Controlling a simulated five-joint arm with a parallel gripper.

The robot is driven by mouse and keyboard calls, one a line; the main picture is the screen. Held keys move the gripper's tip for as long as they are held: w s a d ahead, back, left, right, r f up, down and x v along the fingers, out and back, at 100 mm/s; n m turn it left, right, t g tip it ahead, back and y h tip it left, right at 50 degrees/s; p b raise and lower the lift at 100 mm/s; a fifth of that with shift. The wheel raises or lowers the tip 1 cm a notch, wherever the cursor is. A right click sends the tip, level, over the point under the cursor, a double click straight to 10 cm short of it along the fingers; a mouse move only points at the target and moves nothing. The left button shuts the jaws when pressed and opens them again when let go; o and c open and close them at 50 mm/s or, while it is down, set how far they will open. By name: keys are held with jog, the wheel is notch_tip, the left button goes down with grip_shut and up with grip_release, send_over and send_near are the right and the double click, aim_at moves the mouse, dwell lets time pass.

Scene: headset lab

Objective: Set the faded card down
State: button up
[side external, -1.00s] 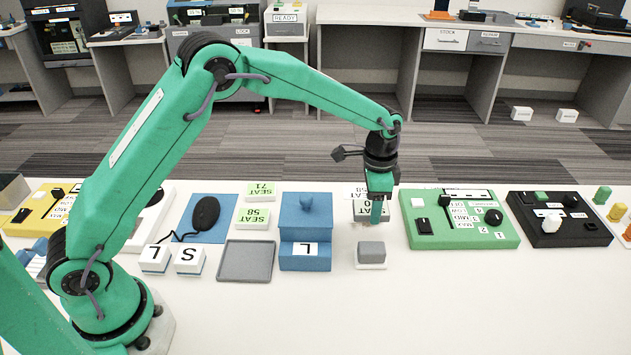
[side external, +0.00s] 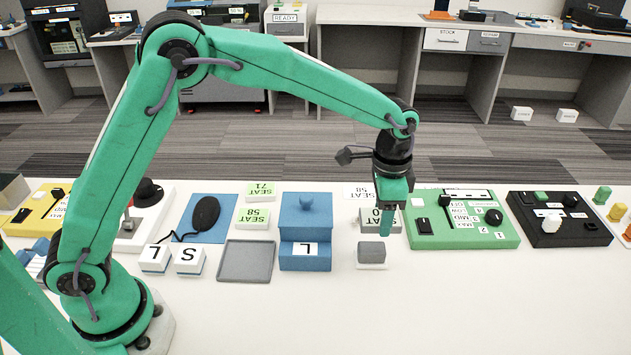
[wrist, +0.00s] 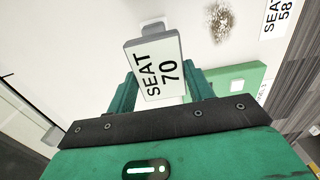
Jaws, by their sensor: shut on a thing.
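My gripper (side external: 386,222) is shut on a white, pale card reading SEAT 70 (side external: 368,217). In the wrist view the same card (wrist: 158,68) sits between the two fingers (wrist: 160,90), its printed face toward the camera. In the side view its lettering is upside down and partly hidden by the finger. The card is near a grey block on a white base (side external: 371,252); I cannot tell how high it is above the table. Another white card reading SEAT 58 (side external: 357,190) lies behind it, and also shows in the wrist view (wrist: 276,18).
Green cards SEAT 71 (side external: 261,188) and SEAT 58 (side external: 253,219) lie left of a blue box marked L (side external: 305,262). An empty grey tray (side external: 246,275) is beside that box. A green control panel (side external: 462,235) is close to the right. The table front is clear.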

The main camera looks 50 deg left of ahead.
dwell(0.3)
jog(key=shift+s+a+r, duration=0.1)
jog(key=shift+s+r, duration=0.1)
jog(key=shift+s, duration=0.25)
jog(key=s+a, duration=0.4)
jog(key=s, duration=0.8)
jog(key=s+a, duration=0.4)
jog(key=s, duration=0.9)
jog(key=shift+s+a, duration=0.25)
jog(key=shift+s, duration=0.05)
jog(key=shift+r, duration=0.1)
send_over(249, 261)
notch_tip(249, 261, down, 7)
